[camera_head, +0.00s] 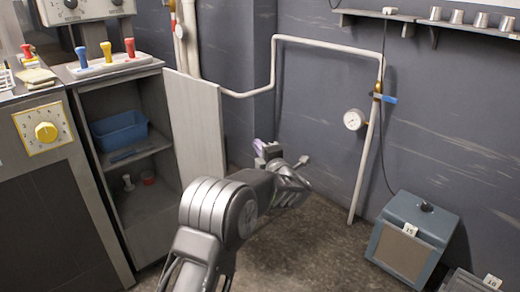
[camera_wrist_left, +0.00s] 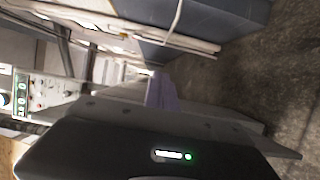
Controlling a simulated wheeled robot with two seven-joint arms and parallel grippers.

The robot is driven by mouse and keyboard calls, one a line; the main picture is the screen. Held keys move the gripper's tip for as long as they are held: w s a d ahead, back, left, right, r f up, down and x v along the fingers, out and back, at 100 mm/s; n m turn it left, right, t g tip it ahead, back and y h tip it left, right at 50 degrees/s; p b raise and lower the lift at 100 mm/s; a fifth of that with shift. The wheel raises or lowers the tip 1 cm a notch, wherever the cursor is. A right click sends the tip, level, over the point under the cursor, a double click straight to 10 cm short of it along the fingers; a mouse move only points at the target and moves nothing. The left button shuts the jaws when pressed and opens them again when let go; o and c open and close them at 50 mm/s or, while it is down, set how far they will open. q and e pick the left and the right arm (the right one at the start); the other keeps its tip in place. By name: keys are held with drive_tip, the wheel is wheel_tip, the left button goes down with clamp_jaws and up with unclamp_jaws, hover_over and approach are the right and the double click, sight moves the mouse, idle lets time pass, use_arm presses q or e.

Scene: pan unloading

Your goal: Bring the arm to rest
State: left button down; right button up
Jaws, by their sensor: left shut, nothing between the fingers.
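My left arm (camera_head: 222,207) comes in from the bottom of the head view and reaches up toward the middle, over the open floor. My left gripper (camera_head: 265,151) is at its far end, with small purplish fingertips. It is shut and empty. In the left wrist view the purplish fingers (camera_wrist_left: 161,92) show close together, with nothing held between them. The gripper appears apart from the furniture and the wall. My right gripper is not in view.
An open cabinet (camera_head: 125,80) with a blue bin (camera_head: 119,130) stands at left, its door (camera_head: 195,120) swung out. A white pipe (camera_head: 310,43) with a gauge (camera_head: 354,120) runs along the wall. A blue-grey box (camera_head: 412,237) sits on the floor (camera_head: 312,240) at right.

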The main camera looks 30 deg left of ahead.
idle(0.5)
